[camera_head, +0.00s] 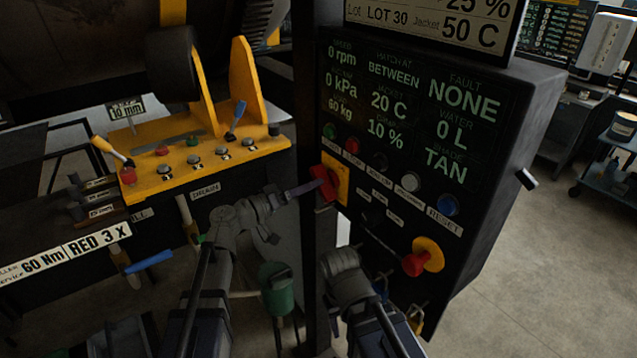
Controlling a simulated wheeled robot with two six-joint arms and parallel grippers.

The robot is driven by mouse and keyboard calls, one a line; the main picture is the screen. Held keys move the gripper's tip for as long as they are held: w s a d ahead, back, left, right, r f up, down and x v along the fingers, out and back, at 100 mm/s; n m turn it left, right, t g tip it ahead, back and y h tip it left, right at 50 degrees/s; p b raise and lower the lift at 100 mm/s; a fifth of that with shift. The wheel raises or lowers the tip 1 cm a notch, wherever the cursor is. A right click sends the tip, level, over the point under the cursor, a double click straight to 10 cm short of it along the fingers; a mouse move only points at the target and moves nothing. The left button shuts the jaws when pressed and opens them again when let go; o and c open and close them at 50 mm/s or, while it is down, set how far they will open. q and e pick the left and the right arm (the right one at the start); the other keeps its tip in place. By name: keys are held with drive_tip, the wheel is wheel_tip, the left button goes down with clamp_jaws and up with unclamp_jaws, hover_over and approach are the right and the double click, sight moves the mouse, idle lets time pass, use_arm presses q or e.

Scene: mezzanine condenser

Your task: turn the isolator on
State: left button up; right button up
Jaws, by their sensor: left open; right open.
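The isolator is a red rotary handle (323,183) on a yellow plate (342,180), on the left part of the dark control panel's front. My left gripper (308,188) is open, with its fingers reaching right to the red handle. They overlap the handle's left side in the picture; I cannot tell whether they touch it. The handle is partly hidden by the fingers, so its exact angle is unclear. My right gripper (340,258) is open and empty, lower down, in front of the panel's lower left part. Its fingertips are hard to make out.
A row of push buttons (411,182) runs above a red knob on a yellow disc (416,264). The panel's display (408,105) is lit. A yellow console (190,165) with levers stands left, and a green object (276,290) is below.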

sight(318, 189)
use_arm(q)
drive_tip(key=shift+x, duration=1.6)
clamp_jaws()
